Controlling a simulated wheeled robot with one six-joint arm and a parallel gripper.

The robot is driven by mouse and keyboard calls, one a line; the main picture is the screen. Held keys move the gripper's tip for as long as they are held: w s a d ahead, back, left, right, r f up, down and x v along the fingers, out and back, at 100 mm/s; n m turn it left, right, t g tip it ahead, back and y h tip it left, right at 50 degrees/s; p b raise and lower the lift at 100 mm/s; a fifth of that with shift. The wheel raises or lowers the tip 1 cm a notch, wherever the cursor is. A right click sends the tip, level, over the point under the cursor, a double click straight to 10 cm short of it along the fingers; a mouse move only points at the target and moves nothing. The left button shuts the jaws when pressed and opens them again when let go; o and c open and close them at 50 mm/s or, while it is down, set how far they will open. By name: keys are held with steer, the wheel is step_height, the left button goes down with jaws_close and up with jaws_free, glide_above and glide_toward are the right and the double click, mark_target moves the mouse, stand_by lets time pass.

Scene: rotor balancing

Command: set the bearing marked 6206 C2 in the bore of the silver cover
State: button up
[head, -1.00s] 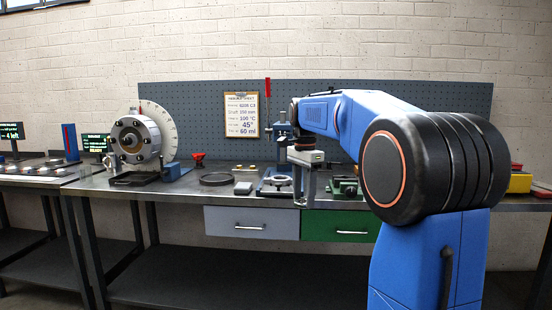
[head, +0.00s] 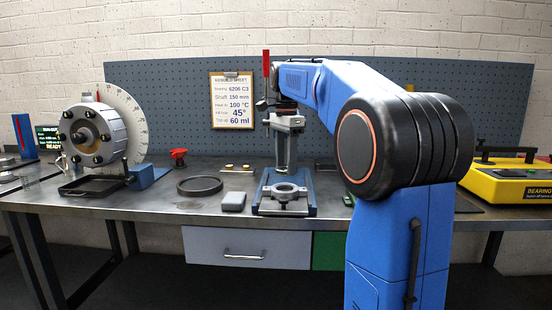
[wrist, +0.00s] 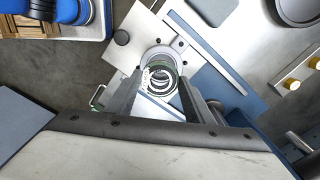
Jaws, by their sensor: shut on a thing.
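The silver cover (head: 285,190) lies flat on the blue press base (head: 308,209), its bore facing up. It also shows in the wrist view (wrist: 178,46), beyond my fingertips. My gripper (wrist: 164,85) is shut on a ring-shaped bearing (wrist: 161,70) with a greenish edge. In the wrist view the bearing overlaps the cover's bore; I cannot tell the height between them. The marking on the bearing is not readable. In the head view my gripper (head: 287,160) hangs above the cover, and the bearing cannot be made out there.
A rebuild sheet (head: 231,100) on the pegboard reads bearing 6206 C3. A grey block (head: 233,201) and a dark ring (head: 200,186) lie left of the press. The rotor stand (head: 95,135) is further left. A yellow bearing heater (head: 510,187) stands right.

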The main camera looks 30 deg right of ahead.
mark_target(285, 188)
steer(key=shift+w, duration=0.15)
steer(key=shift+f, duration=1.8)
steer(key=shift+f, duration=0.7)
steer(key=o, duration=1)
steer(key=shift+c, duration=0.2)
step_height(285, 188, up, 9)
stand_by(0.6)
